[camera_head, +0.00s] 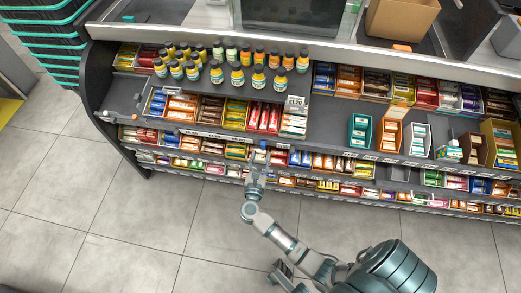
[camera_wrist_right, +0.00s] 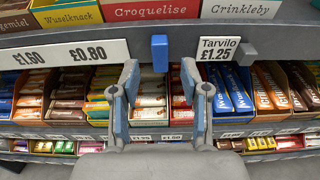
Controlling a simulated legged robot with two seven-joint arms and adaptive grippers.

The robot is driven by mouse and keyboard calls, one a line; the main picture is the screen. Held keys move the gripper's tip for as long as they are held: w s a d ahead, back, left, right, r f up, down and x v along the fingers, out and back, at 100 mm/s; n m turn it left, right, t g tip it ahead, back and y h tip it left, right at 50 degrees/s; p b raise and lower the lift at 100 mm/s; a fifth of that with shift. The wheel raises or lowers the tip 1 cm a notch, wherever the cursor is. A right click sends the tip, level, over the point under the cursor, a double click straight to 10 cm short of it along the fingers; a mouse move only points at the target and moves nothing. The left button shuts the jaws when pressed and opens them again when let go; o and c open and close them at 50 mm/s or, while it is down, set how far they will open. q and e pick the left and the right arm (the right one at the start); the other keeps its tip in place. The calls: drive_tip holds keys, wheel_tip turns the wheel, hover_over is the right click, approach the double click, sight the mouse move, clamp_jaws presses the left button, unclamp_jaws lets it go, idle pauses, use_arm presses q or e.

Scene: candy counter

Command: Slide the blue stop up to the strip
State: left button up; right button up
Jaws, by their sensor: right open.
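The blue stop (camera_wrist_right: 159,53) is a small upright block on the grey shelf-edge rail. In the wrist view it stands between two labels, apart from both. A long white price strip (camera_wrist_right: 64,55) with £1.60 and £0.80 is to its left. In the head view the stop (camera_head: 263,144) is tiny. My right gripper (camera_wrist_right: 160,72) is open and empty, its two fingers below and either side of the stop, not visibly touching it. It also shows in the head view (camera_head: 257,174), just in front of the shelf edge. My left gripper is not seen.
Candy boxes (camera_wrist_right: 150,11) fill the shelf above the rail, and more bars (camera_wrist_right: 148,95) lie below it. Several dark-capped bottles (camera_head: 237,76) stand on the upper shelf. The tiled floor (camera_head: 130,230) in front is clear.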

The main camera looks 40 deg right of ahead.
sight(263, 147)
drive_tip(key=shift+x, duration=1.75)
clamp_jaws()
